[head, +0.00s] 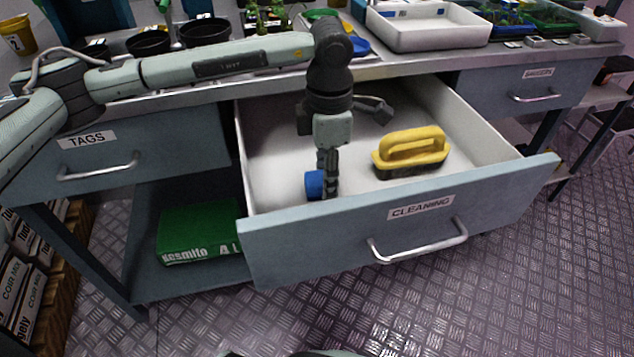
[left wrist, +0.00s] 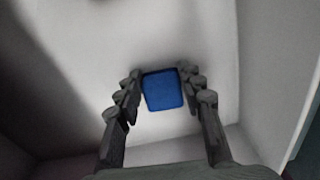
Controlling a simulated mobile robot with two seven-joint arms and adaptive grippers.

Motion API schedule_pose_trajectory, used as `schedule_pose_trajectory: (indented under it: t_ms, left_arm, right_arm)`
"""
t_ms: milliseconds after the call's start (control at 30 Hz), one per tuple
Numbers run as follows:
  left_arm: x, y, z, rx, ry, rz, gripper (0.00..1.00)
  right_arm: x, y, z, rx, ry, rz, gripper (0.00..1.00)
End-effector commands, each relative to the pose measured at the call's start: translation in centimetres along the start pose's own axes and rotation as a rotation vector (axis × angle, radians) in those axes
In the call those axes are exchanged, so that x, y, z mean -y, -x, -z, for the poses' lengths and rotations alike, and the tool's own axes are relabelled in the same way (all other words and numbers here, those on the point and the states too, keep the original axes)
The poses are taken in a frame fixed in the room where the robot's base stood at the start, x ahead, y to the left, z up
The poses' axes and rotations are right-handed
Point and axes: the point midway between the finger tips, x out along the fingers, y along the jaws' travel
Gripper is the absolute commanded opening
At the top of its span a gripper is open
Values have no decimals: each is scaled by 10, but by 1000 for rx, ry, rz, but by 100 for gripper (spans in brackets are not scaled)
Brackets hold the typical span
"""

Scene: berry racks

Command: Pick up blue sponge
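The blue sponge (head: 314,184) is a small block in the front left part of the open CLEANING drawer (head: 300,243). My left gripper (head: 325,186) points down into the drawer at the sponge, and part of the sponge is hidden behind a finger. In the left wrist view, the sponge (left wrist: 163,91) lies between the two fingertips of the left gripper (left wrist: 160,72). The fingers are spread, one on each side and very close to it. A firm grip cannot be made out. My right gripper is not in view.
A yellow-handled brush (head: 410,150) stands in the drawer, right of my gripper. The drawer's walls surround the sponge. Black pots (head: 205,32) and a white tray (head: 430,30) stand on the bench above.

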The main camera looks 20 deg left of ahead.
Motion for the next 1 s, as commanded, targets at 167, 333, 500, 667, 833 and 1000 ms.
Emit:
schedule_pose_trajectory:
  t_ms: [167, 333, 500, 667, 833, 1000]
  left_arm:
    - [0, 0, 0, 0, 0, 0, 25]
    - [0, 1, 0, 1, 0, 0, 25]
    - [-1, 19, -1, 3, -1, -3, 25]
    - [-1, 52, -1, 4, -1, -4, 25]
    - [0, 83, -1, 3, 0, -2, 25]
    - [0, 98, 0, 1, 0, 0, 25]
  right_arm:
    - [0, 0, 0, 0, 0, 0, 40]
    - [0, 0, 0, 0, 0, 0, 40]
    - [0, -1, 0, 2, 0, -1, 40]
    - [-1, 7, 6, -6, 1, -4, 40]
    - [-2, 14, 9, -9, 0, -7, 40]
    - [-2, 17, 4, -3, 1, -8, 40]
